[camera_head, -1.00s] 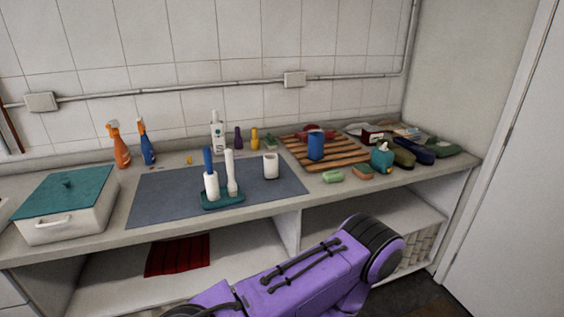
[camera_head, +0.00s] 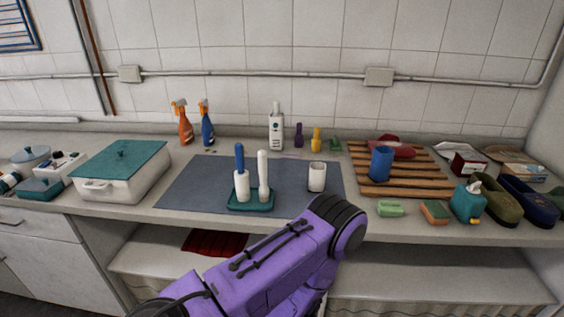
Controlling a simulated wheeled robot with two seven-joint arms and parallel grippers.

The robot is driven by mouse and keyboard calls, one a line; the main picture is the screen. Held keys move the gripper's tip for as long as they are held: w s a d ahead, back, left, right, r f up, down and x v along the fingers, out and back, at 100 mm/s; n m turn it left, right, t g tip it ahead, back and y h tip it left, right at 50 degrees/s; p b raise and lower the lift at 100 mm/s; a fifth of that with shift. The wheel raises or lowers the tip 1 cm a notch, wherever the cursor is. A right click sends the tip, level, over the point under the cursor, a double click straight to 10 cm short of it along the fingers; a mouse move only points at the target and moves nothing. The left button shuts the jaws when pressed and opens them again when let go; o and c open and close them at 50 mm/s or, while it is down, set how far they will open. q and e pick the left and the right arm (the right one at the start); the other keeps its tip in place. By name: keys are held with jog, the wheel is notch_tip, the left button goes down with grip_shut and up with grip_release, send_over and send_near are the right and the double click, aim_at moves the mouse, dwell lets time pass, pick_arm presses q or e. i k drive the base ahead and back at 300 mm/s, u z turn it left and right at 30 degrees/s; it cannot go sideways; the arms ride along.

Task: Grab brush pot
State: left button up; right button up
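Two upright brushes stand in a teal tray (camera_head: 250,206) on the grey mat: a blue-handled brush in a white pot (camera_head: 242,187) and a white-handled brush (camera_head: 263,178) beside it. A white cup-like pot with a dark opening (camera_head: 317,178) stands to their right on the mat. A blue cup (camera_head: 381,163) stands on the wooden slatted rack. I cannot tell which of these is the brush pot. A purple arm of mine reaches up in front of the counter's edge, below the tray. Neither gripper's fingers show.
The grey mat (camera_head: 190,190) has free room on its left. A white box with a teal lid (camera_head: 122,173) stands left of it. Orange (camera_head: 183,125) and blue (camera_head: 207,127) spray bottles stand behind. A sponge (camera_head: 434,212) and a teal dispenser (camera_head: 467,203) are at the right.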

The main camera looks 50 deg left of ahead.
aim_at(317, 178)
jog(key=u, duration=0.85)
jog(key=i, duration=0.75)
jog(key=u, duration=0.7)
jog(key=i, duration=0.45)
